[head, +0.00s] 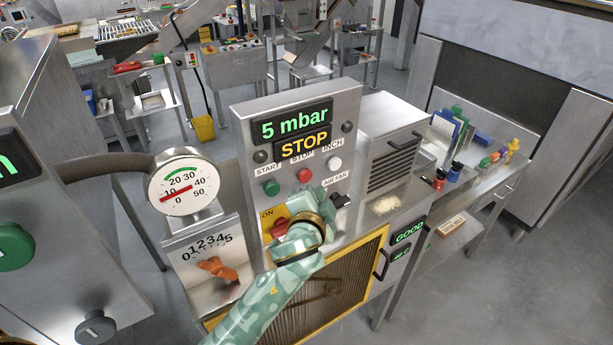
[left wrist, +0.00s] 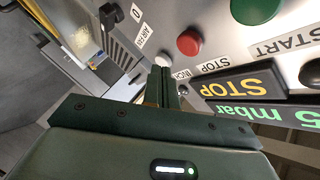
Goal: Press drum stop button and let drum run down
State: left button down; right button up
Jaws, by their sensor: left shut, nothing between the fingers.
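The grey control panel (head: 295,115) carries a display reading "5 mbar" and, below it, "STOP" in yellow. The red STOP button (head: 304,175) sits between the green START button (head: 271,187) and the white INCH button (head: 334,163). My left gripper (head: 314,196) is in front of the panel, below the red button, shut and empty. In the left wrist view its closed fingertips (left wrist: 161,78) point at the panel near the white button (left wrist: 164,61); the red button (left wrist: 188,43) shows uncovered beside it. Contact cannot be told. My right gripper is not in view.
A black AIR FAN switch (head: 340,201) and a red-and-yellow ON switch (head: 277,228) are close around my left gripper. A yellow-framed mesh guard (head: 345,283) lies below. A dial gauge (head: 184,188) stands left, and a vented box (head: 395,150) right.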

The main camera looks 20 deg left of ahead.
pick_arm(q)
jog(key=shift+s+d, duration=0.7)
jog(key=shift+d, duration=0.2)
